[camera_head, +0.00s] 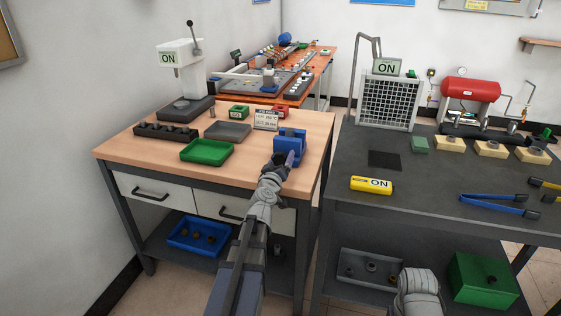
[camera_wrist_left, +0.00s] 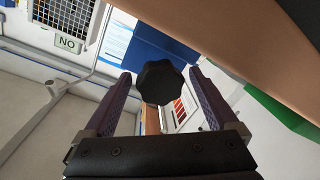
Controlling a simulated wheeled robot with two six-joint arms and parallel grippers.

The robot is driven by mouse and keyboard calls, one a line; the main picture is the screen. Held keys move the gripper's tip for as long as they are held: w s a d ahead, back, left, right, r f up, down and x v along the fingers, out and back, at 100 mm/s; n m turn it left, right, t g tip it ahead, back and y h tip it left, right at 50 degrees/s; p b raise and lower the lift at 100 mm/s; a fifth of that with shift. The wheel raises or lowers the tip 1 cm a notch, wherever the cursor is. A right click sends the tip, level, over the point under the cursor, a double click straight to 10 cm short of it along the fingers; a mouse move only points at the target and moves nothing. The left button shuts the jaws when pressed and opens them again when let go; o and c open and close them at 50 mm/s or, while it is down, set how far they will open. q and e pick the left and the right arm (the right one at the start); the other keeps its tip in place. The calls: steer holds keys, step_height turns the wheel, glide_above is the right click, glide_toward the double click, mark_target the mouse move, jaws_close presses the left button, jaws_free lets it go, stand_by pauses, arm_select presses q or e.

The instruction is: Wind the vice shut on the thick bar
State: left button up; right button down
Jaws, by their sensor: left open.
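The blue vice (camera_head: 291,143) sits near the right front edge of the wooden bench. In the left wrist view its blue body (camera_wrist_left: 150,38) shows behind a black lobed knob (camera_wrist_left: 160,82). My left gripper (camera_head: 280,159) is at the front of the vice. Its fingers are open, one on each side of the knob, with visible gaps on both sides. The vice's jaw gap is too small and covered to tell; I cannot make out the thick bar in it. My right gripper is out of view; only a grey link of that arm shows at the bottom right.
Left of the vice on the wooden bench (camera_head: 120,151) are a green tray (camera_head: 207,152), a grey tray (camera_head: 228,131), a dark block rack (camera_head: 167,132) and a press (camera_head: 183,75). A dark table (camera_head: 350,215) stands to the right.

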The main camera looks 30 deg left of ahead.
arm_select(q)
steer(key=v, duration=0.7)
steer(key=shift+s, duration=0.25)
steer(key=shift+d, duration=0.1)
